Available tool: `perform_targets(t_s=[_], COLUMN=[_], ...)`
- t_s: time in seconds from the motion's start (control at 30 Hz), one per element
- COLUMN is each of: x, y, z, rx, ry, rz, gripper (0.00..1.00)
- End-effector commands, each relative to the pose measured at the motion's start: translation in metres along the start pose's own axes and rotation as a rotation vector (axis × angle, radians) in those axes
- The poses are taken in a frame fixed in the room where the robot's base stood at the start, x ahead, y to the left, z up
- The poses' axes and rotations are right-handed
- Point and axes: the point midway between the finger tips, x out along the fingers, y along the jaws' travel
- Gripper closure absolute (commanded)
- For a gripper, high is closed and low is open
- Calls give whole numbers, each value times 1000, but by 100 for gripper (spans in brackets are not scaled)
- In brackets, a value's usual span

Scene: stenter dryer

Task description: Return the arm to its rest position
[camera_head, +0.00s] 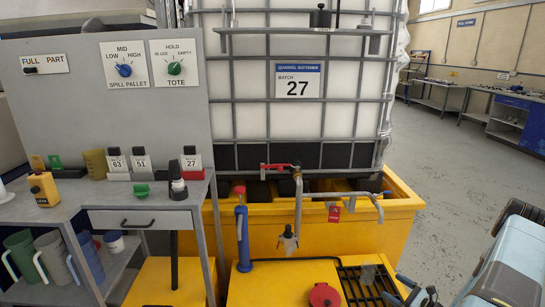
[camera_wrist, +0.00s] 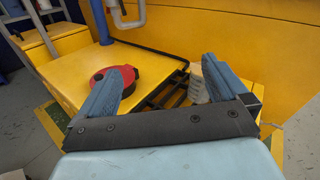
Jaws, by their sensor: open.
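My gripper (camera_wrist: 168,66) is open in the wrist view, its two blue fingers spread wide with nothing between them. In the head view my gripper (camera_head: 397,290) shows at the bottom right, partly cut off by the lower edge, beside the dark grate (camera_head: 368,286). My light blue arm fills the lower right corner there. In the wrist view, the red round cap (camera_wrist: 122,76) on the yellow pallet top (camera_wrist: 70,75) lies behind the left finger, which partly hides it. The same red cap (camera_head: 324,295) shows at the bottom of the head view.
A caged white tote (camera_head: 297,120) labelled 27 stands in a yellow spill pallet (camera_head: 400,225). A pipe with a red-handled valve (camera_head: 275,166) and a blue hand pump (camera_head: 242,235) stand in front. Open floor (camera_head: 450,170) lies right.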

Motion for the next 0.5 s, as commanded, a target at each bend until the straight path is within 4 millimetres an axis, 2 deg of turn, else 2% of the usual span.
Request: perform_targets(t_s=[0.03,0.17,0.5], x=[8,23,56], y=[-5,-7,3], z=[19,61,168], rx=[-30,-94,-275], ry=[1,10,44], rz=[43,152,427], gripper=[0,0,0])
